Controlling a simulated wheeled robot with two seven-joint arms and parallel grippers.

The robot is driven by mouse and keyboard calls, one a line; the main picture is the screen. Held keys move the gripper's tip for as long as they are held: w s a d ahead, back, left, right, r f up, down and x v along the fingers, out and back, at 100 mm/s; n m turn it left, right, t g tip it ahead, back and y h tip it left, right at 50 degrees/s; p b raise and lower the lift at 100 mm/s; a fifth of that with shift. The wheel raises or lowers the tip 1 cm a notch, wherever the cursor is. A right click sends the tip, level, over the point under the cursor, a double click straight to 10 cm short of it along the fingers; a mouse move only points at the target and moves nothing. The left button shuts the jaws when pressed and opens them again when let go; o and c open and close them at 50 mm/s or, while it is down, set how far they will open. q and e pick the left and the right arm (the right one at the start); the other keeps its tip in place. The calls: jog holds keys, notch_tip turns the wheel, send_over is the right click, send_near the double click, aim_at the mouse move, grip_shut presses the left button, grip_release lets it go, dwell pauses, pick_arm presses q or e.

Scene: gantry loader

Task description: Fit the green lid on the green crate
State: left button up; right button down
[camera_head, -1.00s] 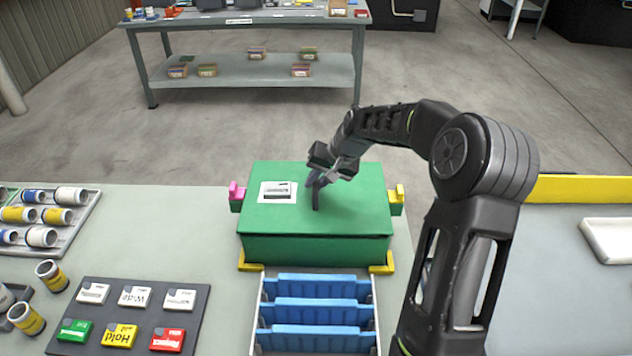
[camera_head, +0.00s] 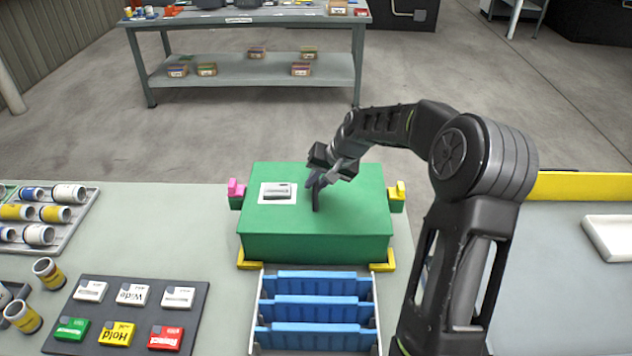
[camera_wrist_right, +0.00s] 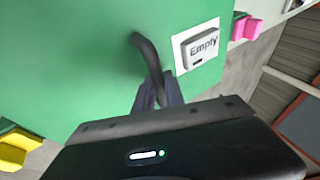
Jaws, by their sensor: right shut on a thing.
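The green lid (camera_head: 350,205) lies flat over the green crate (camera_head: 318,248), its edges lined up with the crate's walls. No clear gap shows at the front. A dark handle (camera_wrist_right: 146,50) stands up from the lid's middle. My right gripper (camera_head: 316,182) is shut on this handle from above; its fingers (camera_wrist_right: 158,92) also show around it in the right wrist view. A pink latch (camera_head: 236,188) is at the crate's left side and a yellow latch (camera_head: 398,192) at its right. My left gripper is out of view.
Yellow corner brackets (camera_head: 382,266) hold the crate's front corners. A rack with blue dividers (camera_head: 316,308) stands directly in front. A dark board (camera_head: 122,310) with coloured blocks and a tray of cans (camera_head: 75,232) lie to the left. The bench left of the crate is partly clear.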

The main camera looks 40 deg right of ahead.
dwell(0.3)
jog(key=c, duration=1.3)
grip_release()
jog(key=shift+f, duration=0.1)
jog(key=shift+s+f, duration=0.1)
jog(key=b+v, duration=0.1)
jog(key=v, duration=0.7)
jog(key=shift+a+b, duration=0.1)
jog(key=shift+b, duration=0.2)
